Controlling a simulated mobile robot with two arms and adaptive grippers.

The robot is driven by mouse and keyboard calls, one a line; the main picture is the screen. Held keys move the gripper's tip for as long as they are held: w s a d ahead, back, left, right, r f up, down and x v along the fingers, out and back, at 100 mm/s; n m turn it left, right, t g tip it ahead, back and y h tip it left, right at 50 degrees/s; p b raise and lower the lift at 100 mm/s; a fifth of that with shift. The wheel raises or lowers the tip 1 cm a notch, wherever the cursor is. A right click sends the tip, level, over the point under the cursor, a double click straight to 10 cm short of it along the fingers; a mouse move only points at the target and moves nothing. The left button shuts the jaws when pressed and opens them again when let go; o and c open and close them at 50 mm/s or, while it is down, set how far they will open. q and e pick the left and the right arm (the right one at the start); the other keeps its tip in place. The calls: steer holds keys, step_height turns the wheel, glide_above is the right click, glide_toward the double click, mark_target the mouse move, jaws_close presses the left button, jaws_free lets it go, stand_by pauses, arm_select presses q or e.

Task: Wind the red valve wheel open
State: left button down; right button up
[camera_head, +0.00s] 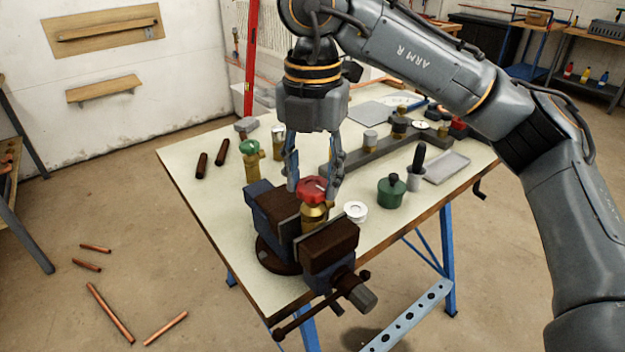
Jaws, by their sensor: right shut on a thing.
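The red valve wheel (313,188) sits on top of a brass valve body (313,216). The valve stands upright between the jaws of a dark blue and brown vise (331,246) at the near edge of the table. My right gripper (313,190) points straight down over the valve, with one finger on each side of the red wheel, and is shut on it. Part of the wheel's side is hidden by the right finger. My left gripper is not in view.
The workbench (205,193) also holds a green-wheeled valve (250,160), a white tape roll (355,211), a green pot (391,191) and dark pipe pieces (202,166). Copper pipes (110,312) lie on the floor at left. The table's left front is clear.

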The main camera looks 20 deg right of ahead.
mark_target(312, 184)
steer(key=n, duration=0.3)
steer(key=n+p, duration=0.1)
steer(key=n, duration=0.4)
steer(key=n+p, duration=0.1)
steer(key=n, duration=0.5)
steer(key=shift+f, duration=0.1)
steer(key=o, duration=1.2)
steer(key=shift+f+n, duration=0.1)
steer(key=shift+n, duration=0.5)
steer(key=shift+w+a, duration=0.1)
steer(key=shift+w, duration=0.05)
steer(key=shift+r, duration=0.3)
step_height(312, 184, up, 7)
steer(key=p, duration=0.6)
steer(key=shift+f, duration=0.15)
